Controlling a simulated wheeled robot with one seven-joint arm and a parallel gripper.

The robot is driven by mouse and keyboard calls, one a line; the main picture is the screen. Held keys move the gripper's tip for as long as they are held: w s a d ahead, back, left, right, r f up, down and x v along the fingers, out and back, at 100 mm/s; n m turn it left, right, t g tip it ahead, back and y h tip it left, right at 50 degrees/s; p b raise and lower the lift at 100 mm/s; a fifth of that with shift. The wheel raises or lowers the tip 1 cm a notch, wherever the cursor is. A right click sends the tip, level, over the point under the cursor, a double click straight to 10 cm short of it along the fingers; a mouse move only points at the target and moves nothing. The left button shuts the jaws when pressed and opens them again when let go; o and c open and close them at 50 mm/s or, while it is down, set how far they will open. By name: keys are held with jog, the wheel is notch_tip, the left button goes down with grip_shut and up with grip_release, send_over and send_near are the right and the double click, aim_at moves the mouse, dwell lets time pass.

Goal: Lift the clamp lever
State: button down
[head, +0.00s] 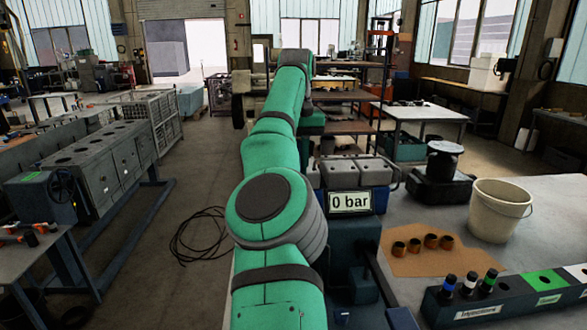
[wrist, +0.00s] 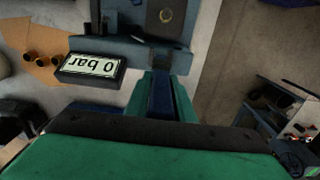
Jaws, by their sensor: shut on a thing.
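My gripper (wrist: 164,88) shows in the wrist view, with its green jaws on both sides of a dark blue bar. The bar seems to be the clamp lever (wrist: 161,100), and the jaws are shut on it. Its far end lies near the dark blue test stand (wrist: 115,48). The lever's pivot is hard to make out. A "0 bar" display (wrist: 91,68) sits beside it, upside down in this view. In the head view the display (head: 350,202) is upright on the stand, right of my arm. My arm hides the gripper and lever there.
On the bench at right, an orange-brown mat (head: 425,262) holds several copper-coloured rings, with a white bucket (head: 499,209) behind. A dark rack (head: 505,302) holds injectors at the front right. A cable (head: 200,232) lies on the floor at left.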

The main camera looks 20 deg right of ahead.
jog(key=shift+w, duration=0.15)
dwell(0.4)
jog(key=c, duration=1.6)
grip_release()
jog(key=shift+w+f, duration=0.1)
jog(key=shift+w, duration=0.05)
jog(key=shift+s+d, duration=0.15)
jog(key=shift+s, duration=0.1)
jog(key=shift+w, duration=0.1)
